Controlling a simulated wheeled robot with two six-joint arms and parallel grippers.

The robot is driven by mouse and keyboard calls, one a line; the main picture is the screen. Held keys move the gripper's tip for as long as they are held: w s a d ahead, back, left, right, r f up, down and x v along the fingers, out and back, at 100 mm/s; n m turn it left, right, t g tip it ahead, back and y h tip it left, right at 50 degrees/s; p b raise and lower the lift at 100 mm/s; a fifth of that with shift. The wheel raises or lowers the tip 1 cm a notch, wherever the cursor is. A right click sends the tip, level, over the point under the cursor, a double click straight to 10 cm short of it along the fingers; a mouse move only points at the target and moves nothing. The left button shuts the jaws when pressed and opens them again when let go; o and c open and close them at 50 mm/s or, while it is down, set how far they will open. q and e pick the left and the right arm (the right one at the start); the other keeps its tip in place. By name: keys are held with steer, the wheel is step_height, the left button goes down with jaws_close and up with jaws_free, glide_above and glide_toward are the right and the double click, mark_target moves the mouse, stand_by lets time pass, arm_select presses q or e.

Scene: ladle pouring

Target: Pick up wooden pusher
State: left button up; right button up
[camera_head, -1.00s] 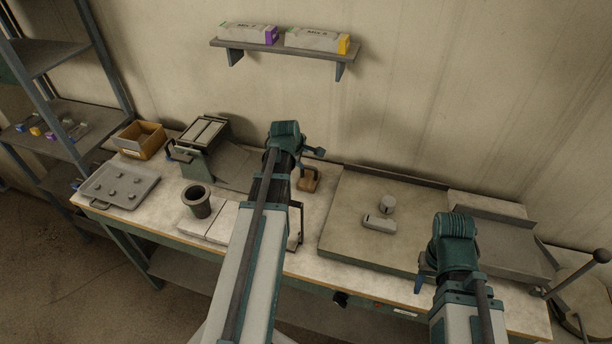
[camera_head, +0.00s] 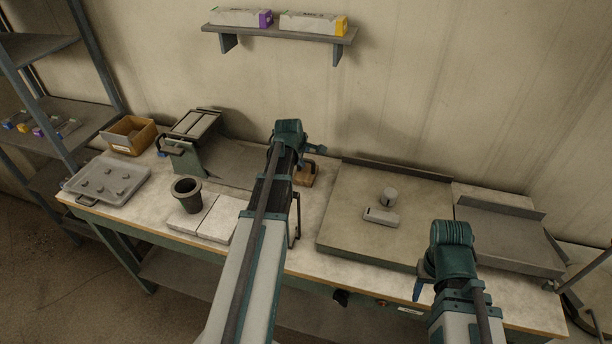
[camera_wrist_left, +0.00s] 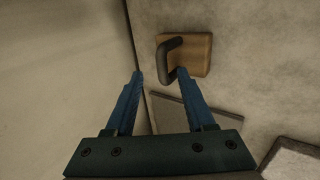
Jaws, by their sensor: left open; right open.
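The wooden pusher, a brown wooden block with a dark curved handle, shows in the left wrist view (camera_wrist_left: 197,56). In the head view the pusher (camera_head: 306,176) lies on the table, partly hidden by my left arm. My left gripper (camera_wrist_left: 160,74) is open and empty, its blue fingertips close to the handle. In the head view my left gripper (camera_head: 313,149) is at the pusher. My right gripper (camera_head: 418,287) is open and empty above the table's front right part.
A raised grey board (camera_head: 345,225) right of the pusher carries a small cylinder (camera_head: 389,195) and a light block (camera_head: 381,216). To the left are a dark pot (camera_head: 187,194), pale slabs (camera_head: 212,217), a tray (camera_head: 107,181) and a brown box (camera_head: 130,136).

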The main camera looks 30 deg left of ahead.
mark_target(305, 160)
arm_select(q)
steer(key=b+x, duration=0.4)
steer(key=x, duration=0.1)
steer(key=shift+s+f, duration=0.15)
jaws_close()
